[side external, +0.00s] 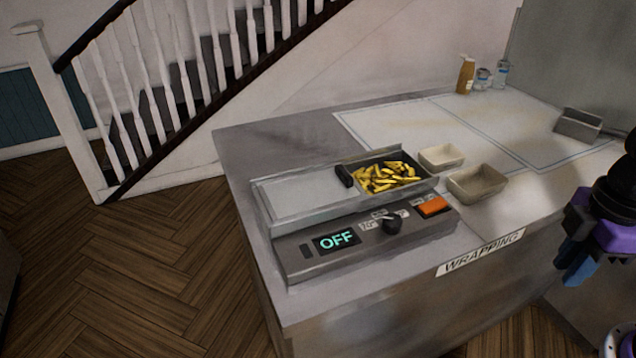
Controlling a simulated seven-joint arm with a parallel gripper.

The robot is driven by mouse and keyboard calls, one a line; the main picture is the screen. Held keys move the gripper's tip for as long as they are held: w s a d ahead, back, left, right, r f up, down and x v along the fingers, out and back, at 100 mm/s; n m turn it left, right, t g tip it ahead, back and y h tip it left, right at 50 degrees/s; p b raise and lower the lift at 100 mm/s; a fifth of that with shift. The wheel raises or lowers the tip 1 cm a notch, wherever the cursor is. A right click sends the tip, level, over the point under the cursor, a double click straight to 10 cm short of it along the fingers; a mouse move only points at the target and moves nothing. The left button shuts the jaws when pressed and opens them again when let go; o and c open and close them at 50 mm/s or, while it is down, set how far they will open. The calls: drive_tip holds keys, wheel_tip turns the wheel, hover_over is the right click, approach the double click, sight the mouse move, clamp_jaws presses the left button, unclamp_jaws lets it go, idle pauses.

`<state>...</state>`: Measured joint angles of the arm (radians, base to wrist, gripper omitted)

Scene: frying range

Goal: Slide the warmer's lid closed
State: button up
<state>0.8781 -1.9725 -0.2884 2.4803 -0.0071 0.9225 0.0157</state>
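The warmer (290,262) is a grey metal unit on the counter, with a front panel that reads OFF. Its pale flat lid (300,195) covers the left part of the top. A black handle (344,176) stands at the lid's right end. The right part is open and holds yellow fries (388,176). My gripper (572,268) is at the right edge, in front of the counter and well apart from the warmer. Its blue-grey fingers point down and left; the view does not show clearly whether they are apart.
A black knob (391,224) and an orange switch (432,206) are on the panel. Two beige trays (478,183) (441,156) sit right of the warmer. A grey metal container (578,124), a sauce bottle (466,75) and small shakers (502,73) stand farther back. The marked counter area (500,130) is mostly clear.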

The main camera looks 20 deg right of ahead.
drive_tip(key=w+a+r+m, duration=0.1)
drive_tip(key=w+a, duration=0.4)
drive_tip(key=w, duration=0.1)
drive_tip(key=w+a+r+m+t+h, duration=0.1)
drive_tip(key=w+a+m, duration=0.1)
drive_tip(key=w+a, duration=0.3)
drive_tip(key=w+a+r+m+t+h, duration=0.1)
drive_tip(key=w+a+r+m, duration=0.1)
drive_tip(key=w+a, duration=0.3)
drive_tip(key=shift+w+a, duration=0.25)
drive_tip(key=shift+w, duration=0.9)
clamp_jaws()
drive_tip(key=w+a+m+t+h, duration=0.2)
drive_tip(key=w+a+m+h, duration=0.2)
drive_tip(key=w+a+m, duration=0.75)
drive_tip(key=n, duration=0.3)
approach(339, 181)
drive_tip(key=f, duration=0.1)
drive_tip(key=w+a+f, duration=0.1)
drive_tip(key=a+f, duration=0.1)
drive_tip(key=f, duration=0.1)
drive_tip(key=shift+w, duration=0.15)
drive_tip(key=d, duration=0.2)
drive_tip(key=shift+w+d+f, duration=0.15)
drive_tip(key=shift+d+f, duration=0.05)
drive_tip(key=shift+d, duration=0.95)
drive_tip(key=d, duration=1.9)
drive_tip(key=shift+d, duration=0.1)
